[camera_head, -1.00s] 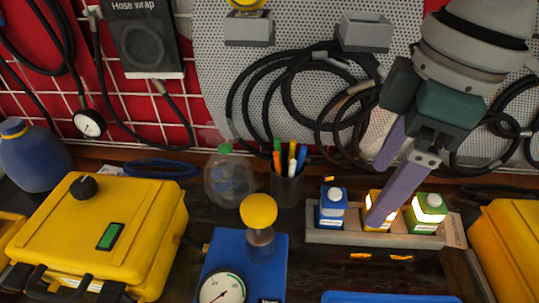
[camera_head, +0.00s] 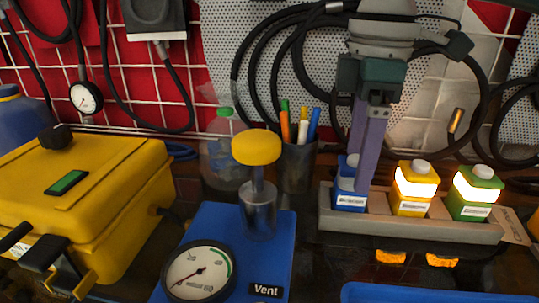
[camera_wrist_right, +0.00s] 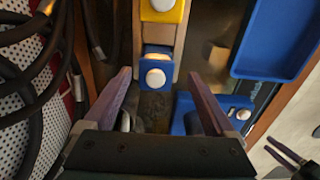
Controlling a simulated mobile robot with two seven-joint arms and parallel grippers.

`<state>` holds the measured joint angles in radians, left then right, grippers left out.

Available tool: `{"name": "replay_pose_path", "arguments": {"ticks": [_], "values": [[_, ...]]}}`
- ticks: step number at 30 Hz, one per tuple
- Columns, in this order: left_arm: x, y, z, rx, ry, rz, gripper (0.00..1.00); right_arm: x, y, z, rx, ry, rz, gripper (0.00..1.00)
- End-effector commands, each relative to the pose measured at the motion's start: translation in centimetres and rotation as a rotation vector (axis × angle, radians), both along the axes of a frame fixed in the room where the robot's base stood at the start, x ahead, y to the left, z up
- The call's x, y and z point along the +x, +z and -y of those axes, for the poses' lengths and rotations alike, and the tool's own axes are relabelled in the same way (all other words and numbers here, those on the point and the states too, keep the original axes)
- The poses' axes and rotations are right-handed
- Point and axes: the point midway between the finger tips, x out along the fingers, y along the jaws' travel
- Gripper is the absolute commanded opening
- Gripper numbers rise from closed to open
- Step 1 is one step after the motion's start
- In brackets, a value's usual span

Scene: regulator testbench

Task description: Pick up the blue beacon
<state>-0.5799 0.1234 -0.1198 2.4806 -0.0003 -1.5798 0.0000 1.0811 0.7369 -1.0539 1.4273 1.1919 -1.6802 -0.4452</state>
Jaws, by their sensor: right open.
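The blue beacon (camera_head: 349,190) is a small blue bottle-like block with a white cap and label. It stands upright in the left slot of a grey tray (camera_head: 410,230), beside a yellow beacon (camera_head: 414,190) and a green beacon (camera_head: 474,194). My right gripper (camera_head: 362,185) points down over it; its purple fingers hide part of it. In the right wrist view the blue beacon (camera_wrist_right: 157,76) lies between the open fingertips (camera_wrist_right: 159,85), with gaps on both sides. My left gripper (camera_wrist_right: 277,152) shows small at that view's lower right, its fingers apart.
A pen cup (camera_head: 297,165) stands behind and left of the tray. A blue gauge box (camera_head: 228,235) with a yellow knob (camera_head: 257,147) stands to the left, and a yellow case (camera_head: 85,200) farther left. A blue bin (camera_head: 420,293) lies in front. Hoses hang behind.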

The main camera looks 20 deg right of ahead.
Motion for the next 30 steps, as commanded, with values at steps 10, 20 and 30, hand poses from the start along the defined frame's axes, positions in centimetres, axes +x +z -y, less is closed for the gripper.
{"name": "replay_pose_path", "arguments": {"ticks": [10, 20, 30], "values": [[0.0, -0.8, -0.1, 0.002, -0.001, 0.000, 0.50, 0.5, -4.5, 0.2, 0.000, 0.001, -0.001, 0.90], [0.0, -0.8, 0.0, 0.000, 0.000, 0.000, 0.50, 0.5, -4.4, 0.2, -0.001, 0.001, -0.001, 0.77], [0.0, -0.8, 0.2, -0.009, 0.005, 0.000, 0.50, 0.5, -4.4, 0.2, -0.001, 0.001, -0.001, 0.38]]}}
